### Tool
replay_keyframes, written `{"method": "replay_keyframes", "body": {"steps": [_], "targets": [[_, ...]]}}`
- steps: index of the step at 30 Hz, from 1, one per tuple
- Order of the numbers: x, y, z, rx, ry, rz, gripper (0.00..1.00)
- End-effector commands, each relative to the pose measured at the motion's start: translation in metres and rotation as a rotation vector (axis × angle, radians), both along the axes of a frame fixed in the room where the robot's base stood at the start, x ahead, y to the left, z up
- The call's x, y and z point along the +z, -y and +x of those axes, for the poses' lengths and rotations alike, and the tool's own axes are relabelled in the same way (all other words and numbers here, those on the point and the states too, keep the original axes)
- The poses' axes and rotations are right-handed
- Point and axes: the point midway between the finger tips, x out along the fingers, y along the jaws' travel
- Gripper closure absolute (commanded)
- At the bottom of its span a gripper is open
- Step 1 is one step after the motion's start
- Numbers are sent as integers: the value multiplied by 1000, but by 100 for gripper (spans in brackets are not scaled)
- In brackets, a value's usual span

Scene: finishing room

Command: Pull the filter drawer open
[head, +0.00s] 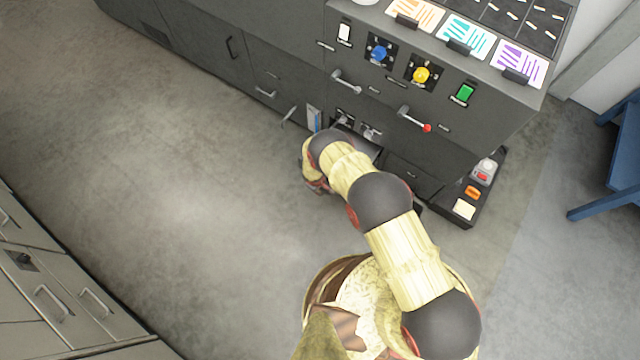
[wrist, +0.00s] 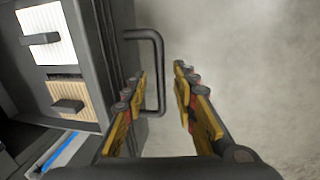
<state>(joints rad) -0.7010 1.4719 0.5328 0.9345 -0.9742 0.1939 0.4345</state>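The filter drawer stands partly out from the dark machine, with its inside (head: 370,147) showing in the head view beside my arm. In the wrist view it holds a white ribbed filter (wrist: 62,22) and a tan one (wrist: 88,92), each with a dark grip. Its dark bar handle (wrist: 160,70) stands out from the drawer front (wrist: 112,60). My gripper (wrist: 160,80) is open around the handle bar: one finger is on the drawer side, the other on the outer side. Contact cannot be told. My arm hides the handle in the head view.
The machine (head: 300,75) carries a red-tipped lever (head: 416,118) and knobs above. A narrow blue-and-white compartment (head: 313,118) is left of the drawer. A low box (head: 466,207) with buttons stands right. Grey cabinets (head: 50,290) are at lower left. The floor (head: 190,190) between is clear.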

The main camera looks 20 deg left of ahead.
Motion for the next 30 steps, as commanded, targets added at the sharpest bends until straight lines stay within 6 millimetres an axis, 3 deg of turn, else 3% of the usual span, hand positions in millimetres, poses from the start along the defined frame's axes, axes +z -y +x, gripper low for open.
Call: {"method": "replay_keyframes", "body": {"steps": [10,30], "targets": [[13,-2,-1,-1,2,2,72],[95,-7,-16,0,1,1,72]]}}
